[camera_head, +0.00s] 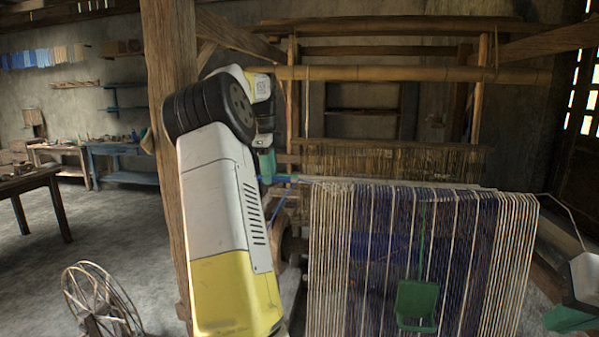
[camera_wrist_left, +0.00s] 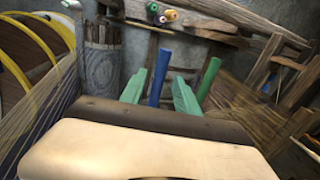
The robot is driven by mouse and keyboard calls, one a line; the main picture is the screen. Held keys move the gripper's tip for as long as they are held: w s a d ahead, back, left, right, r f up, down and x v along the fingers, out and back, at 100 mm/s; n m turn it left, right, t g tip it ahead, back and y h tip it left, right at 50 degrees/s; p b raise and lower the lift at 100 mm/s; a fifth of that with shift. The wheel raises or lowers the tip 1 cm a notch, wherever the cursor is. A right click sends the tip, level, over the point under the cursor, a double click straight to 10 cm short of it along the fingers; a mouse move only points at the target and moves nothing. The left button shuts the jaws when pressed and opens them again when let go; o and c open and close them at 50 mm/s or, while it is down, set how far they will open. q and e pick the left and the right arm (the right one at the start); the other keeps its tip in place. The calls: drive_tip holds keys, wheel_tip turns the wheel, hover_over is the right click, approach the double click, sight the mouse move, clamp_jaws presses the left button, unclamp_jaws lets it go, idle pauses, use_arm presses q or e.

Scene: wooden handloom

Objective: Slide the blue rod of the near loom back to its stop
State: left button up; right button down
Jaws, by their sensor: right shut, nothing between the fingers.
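The near loom (camera_head: 420,255) fills the lower right of the head view, its cream and dark blue threads hanging down. A blue rod (camera_head: 284,179) shows at its upper left corner. My left gripper (camera_head: 266,166) is at the rod's left end, its green fingers partly hidden behind my own arm. In the left wrist view the two green fingers (camera_wrist_left: 160,95) stand apart on either side of a blue bar (camera_wrist_left: 158,78), with gaps showing. Contact cannot be told. My right gripper (camera_head: 571,318) is shut and empty at the lower right edge.
A wooden post (camera_head: 170,60) stands close to my left arm. A wooden loom frame (camera_head: 400,73) rises behind the threads. A green piece (camera_head: 417,303) hangs at the threads. A spoked wheel (camera_head: 98,300) sits on the floor at lower left, with open floor behind it.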

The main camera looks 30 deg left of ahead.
use_arm(q)
clamp_jaws()
idle(1.4)
